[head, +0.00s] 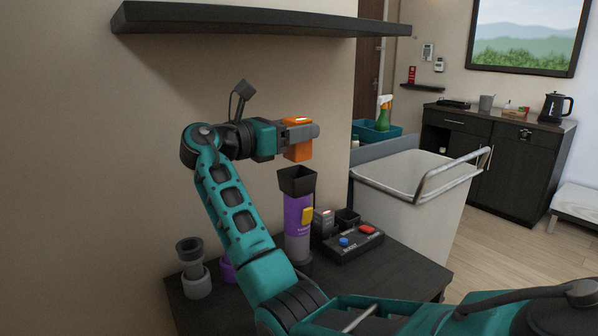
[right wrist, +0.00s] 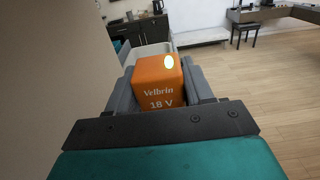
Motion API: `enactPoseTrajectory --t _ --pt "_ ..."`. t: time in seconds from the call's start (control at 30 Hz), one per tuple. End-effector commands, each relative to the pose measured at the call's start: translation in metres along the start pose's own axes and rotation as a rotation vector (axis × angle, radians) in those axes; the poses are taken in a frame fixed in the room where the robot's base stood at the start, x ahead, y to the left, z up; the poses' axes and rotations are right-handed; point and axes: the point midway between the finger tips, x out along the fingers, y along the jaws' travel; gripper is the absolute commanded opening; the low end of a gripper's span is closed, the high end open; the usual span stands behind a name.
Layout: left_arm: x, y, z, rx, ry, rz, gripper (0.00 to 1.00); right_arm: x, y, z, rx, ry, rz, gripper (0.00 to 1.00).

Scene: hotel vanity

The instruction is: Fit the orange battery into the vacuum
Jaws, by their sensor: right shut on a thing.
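The orange battery (head: 298,151) is held in my right gripper (head: 302,133), above the vacuum. The right wrist view shows the battery (right wrist: 158,88), marked "Velbrin 18 V", between the two grey fingers. The vacuum (head: 297,220) stands upright on the dark vanity top. It has a purple body, a yellow button and a dark, flared open top. The battery is apart from that top, with a gap of wall showing between them. My left gripper is not in view.
A black box with a blue and a red button (head: 353,243) sits right of the vacuum, beside a small grey block (head: 323,221). Grey cylindrical parts (head: 193,268) stand at the left. A dark shelf (head: 260,20) hangs above my arm. A white cart (head: 408,200) stands right.

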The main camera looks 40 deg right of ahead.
Motion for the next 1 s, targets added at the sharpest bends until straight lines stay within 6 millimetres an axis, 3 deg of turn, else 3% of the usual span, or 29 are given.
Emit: enactPoseTrajectory --t 0.1,0.27,0.5,0.9,0.93,1.0 --pt "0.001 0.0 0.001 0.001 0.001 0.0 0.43 0.0 0.0 -0.019 0.0 -0.001 0.0 0.06" --pt "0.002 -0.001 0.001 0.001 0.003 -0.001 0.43 0.0 0.0 -0.03 0.001 -0.001 0.0 0.06" --pt "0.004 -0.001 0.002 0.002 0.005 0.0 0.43 0.0 0.0 -0.062 0.0 -0.001 0.0 0.06" --pt "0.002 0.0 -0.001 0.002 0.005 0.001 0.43 0.0 0.0 -0.067 0.002 -0.001 0.001 0.06" --pt "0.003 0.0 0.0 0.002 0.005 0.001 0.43 0.0 0.0 -0.067 0.002 0.0 0.001 0.54" --pt "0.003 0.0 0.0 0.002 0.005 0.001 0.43 0.0 0.0 -0.068 0.002 0.0 0.001 0.61"
